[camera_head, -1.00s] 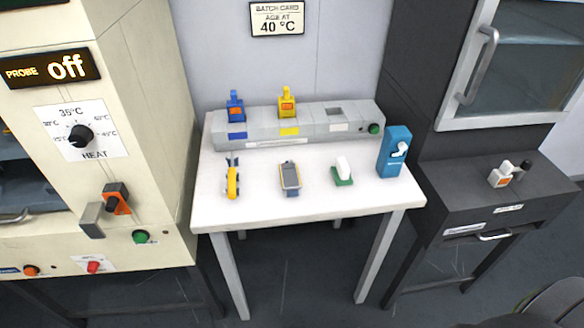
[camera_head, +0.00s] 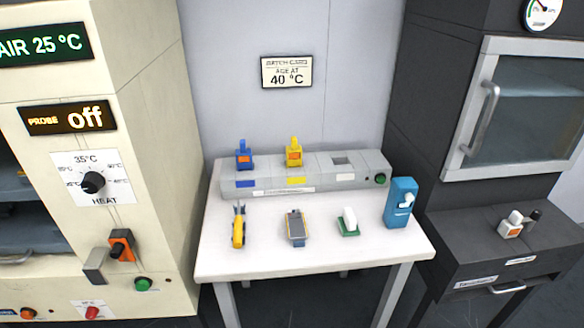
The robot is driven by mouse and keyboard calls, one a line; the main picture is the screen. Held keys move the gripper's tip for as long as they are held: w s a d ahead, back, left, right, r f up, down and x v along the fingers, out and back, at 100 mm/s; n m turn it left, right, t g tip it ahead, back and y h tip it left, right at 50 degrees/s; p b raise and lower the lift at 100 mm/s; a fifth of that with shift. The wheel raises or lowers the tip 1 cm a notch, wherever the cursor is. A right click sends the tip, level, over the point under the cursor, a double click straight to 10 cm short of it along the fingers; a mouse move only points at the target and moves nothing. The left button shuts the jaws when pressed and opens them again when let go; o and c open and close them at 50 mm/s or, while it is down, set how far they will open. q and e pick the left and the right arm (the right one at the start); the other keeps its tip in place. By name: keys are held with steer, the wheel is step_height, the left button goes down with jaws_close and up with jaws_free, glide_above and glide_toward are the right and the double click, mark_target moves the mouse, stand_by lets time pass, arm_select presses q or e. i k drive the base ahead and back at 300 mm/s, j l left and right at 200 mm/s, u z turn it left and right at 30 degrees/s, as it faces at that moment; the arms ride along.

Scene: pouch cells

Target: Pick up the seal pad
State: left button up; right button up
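On the white table (camera_head: 270,257), a small white block on a green base (camera_head: 348,229) stands right of centre; it looks most like the seal pad, but no label on it is readable. A grey device with yellow-orange edges (camera_head: 297,228) lies to its left, and a yellow tool with a dark tip (camera_head: 238,230) lies further left. A blue box with a white part on its front (camera_head: 400,203) stands at the right end. Neither of my grippers is in view.
A grey rack (camera_head: 325,180) along the table's back holds a blue unit (camera_head: 244,156) and a yellow unit (camera_head: 294,153), beside an empty slot (camera_head: 343,160). A cream oven (camera_head: 140,190) stands left and a dark cabinet (camera_head: 420,110) right. The table's front strip is clear.

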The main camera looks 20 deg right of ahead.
mark_target(348, 224)
steer(key=i+z, duration=0.1)
steer(key=z, duration=0.95)
